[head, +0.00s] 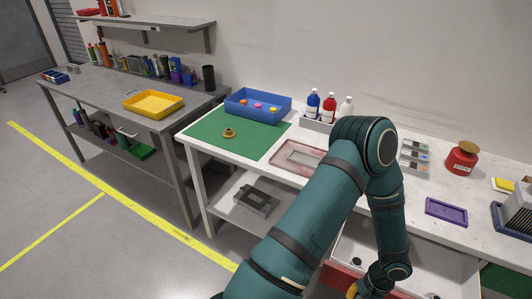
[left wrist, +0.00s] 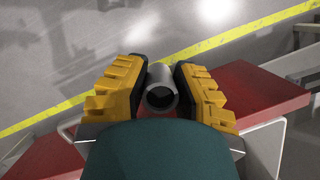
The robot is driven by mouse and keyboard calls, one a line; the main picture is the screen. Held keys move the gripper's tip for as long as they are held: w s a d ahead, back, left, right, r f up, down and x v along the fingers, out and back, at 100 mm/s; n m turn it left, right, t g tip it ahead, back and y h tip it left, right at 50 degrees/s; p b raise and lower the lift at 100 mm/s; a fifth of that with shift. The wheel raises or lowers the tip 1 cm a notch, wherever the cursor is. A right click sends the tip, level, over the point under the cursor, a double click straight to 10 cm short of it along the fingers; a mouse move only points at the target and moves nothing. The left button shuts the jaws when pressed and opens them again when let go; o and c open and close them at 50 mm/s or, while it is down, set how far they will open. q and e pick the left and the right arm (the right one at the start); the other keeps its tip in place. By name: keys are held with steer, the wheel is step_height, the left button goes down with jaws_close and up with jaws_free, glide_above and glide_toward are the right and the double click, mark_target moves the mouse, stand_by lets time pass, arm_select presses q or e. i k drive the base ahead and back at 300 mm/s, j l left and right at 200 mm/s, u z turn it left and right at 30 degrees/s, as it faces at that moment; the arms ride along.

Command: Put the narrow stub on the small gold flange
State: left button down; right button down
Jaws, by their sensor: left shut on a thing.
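The small gold flange (head: 229,133) lies on the green mat (head: 205,143) at the left end of the white bench. My left gripper (left wrist: 162,72) is shut on a grey hollow tube, which looks like the narrow stub (left wrist: 161,98), with its open end facing the wrist camera. In the head view only a yellow bit of the left gripper (head: 353,290) shows at the bottom edge, far to the right of and nearer than the flange. The stub is hidden there. My right gripper is not in view.
A blue bin (head: 258,112) with coloured pieces stands behind the mat. A reddish tray (head: 286,163) lies right of the mat, partly behind my arm. Bottles (head: 329,107) stand at the back. A purple tray (head: 446,211) lies further right. A red surface (left wrist: 262,95) lies below the gripper.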

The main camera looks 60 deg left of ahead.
mark_target(228, 130)
steer(key=k+j, duration=0.15)
steer(key=j, duration=0.25)
steer(key=k+j, duration=0.15)
steer(key=j, duration=0.25)
steer(key=k+j, duration=0.15)
steer(key=j, duration=0.25)
steer(key=k+j, duration=0.15)
steer(key=j, duration=0.2)
steer(key=k+j, duration=0.1)
steer(key=j, duration=0.3)
steer(key=k+j, duration=0.15)
steer(key=j, duration=0.25)
steer(key=k+j, duration=0.1)
steer(key=j, duration=0.75)
steer(key=k, duration=0.05)
